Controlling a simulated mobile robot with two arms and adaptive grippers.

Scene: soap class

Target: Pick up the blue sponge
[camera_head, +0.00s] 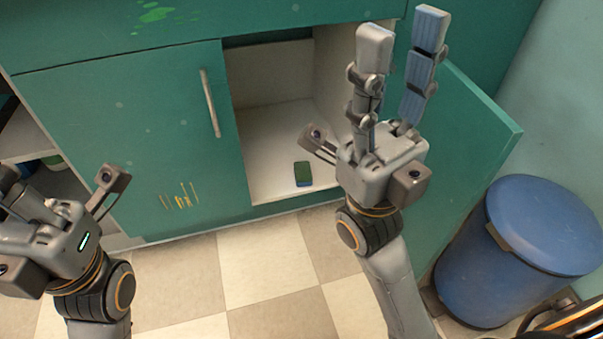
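A small sponge (303,174), green on top with a blue lower edge, lies on the white floor of the open cabinet (268,185), near its front. My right gripper (403,38) is open, with its two fingers spread and nothing between them. It is to the right of the sponge and in front of the cabinet's right side and open door. My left gripper (14,192) is at the left edge, and its fingertips are cut off, so its opening does not show.
The open green door (470,125) stands at the right of the cabinet, with a blue bin (510,260) beside it. A closed green door (130,130) with a handle is on the left. An open shelf (25,140) is at the far left. The tiled floor in front is clear.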

